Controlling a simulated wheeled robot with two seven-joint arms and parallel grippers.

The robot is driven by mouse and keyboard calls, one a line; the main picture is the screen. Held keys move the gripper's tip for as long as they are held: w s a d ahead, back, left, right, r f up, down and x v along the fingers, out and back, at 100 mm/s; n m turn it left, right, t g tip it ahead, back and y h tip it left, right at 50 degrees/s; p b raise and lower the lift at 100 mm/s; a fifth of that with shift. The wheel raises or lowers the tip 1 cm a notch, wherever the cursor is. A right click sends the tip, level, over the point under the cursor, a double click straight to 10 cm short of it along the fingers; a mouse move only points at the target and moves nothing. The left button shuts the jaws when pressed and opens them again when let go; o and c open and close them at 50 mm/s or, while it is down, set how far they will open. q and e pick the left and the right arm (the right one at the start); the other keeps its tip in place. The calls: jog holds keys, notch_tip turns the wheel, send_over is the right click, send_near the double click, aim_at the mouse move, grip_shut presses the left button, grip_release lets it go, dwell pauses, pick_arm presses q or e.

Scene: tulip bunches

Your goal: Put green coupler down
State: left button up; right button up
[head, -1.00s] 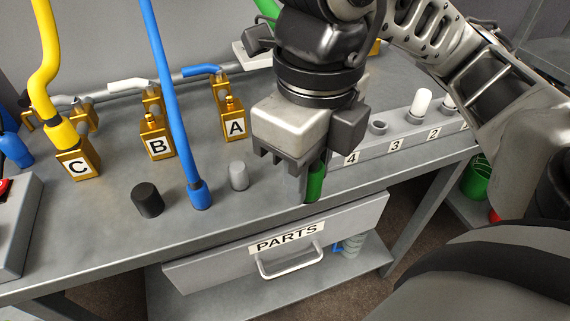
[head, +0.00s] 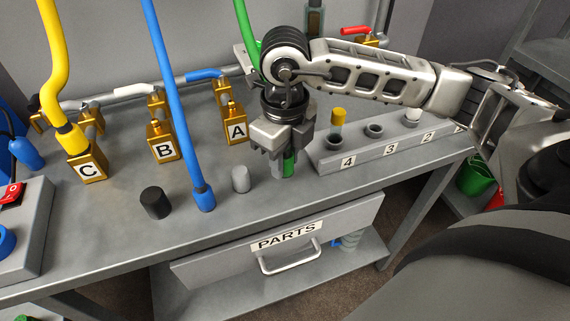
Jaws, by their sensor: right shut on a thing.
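The green coupler (head: 289,165) is between the fingers of my right gripper (head: 284,168), close above the grey bench top near its front edge. The fingers partly hide it. I cannot tell whether its lower end touches the bench. A green hose (head: 247,40) runs up behind my right gripper; its lower end is hidden. My right gripper is shut on the coupler and points down. My left gripper is not in view.
A grey cap (head: 241,179), the blue hose's end (head: 204,199) and a black cap (head: 156,203) stand left of my right gripper. Brass valve A (head: 236,127) stands behind-left. A numbered rack (head: 358,158) is close on the right. The PARTS drawer (head: 330,232) is open below.

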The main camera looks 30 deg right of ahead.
aim_at(285, 181)
notch_tip(285, 181, down, 2)
jog(key=shift+s+f, duration=0.1)
jog(key=shift+f, duration=0.1)
jog(key=shift+f, duration=0.3)
jog(key=o, duration=1.1)
jog(key=shift+r, duration=0.15)
jog(key=shift+r, duration=0.15)
notch_tip(285, 181, up, 12)
jog(key=shift+r, duration=0.1)
